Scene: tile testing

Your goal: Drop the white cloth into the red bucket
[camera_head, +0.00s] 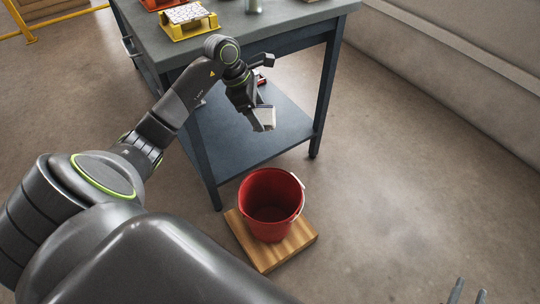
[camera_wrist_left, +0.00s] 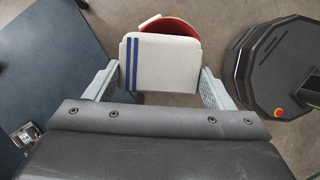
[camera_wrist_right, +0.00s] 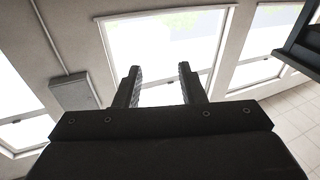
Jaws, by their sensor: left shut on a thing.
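The white cloth with blue stripes (camera_wrist_left: 160,65) is held between the two fingers of my left gripper (camera_wrist_left: 160,88) in the left wrist view. In the head view my left gripper (camera_head: 258,119) hangs beside the table, above and behind the red bucket, with the cloth (camera_head: 266,115) at its tips. The red bucket (camera_head: 268,228) stands upright on the floor side, and its visible inside looks empty. In the left wrist view the bucket (camera_wrist_left: 174,27) is partly hidden behind the cloth. My right gripper (camera_wrist_right: 158,72) is open and empty; its fingertips show at the head view's lower right (camera_head: 467,292).
The bucket stands on a wooden board (camera_head: 256,258). A blue-grey table (camera_head: 285,28) with a lower shelf (camera_head: 235,150) stands behind it. A yellow stand with a speckled tile (camera_head: 188,17) is on the tabletop. The floor right of the bucket is clear.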

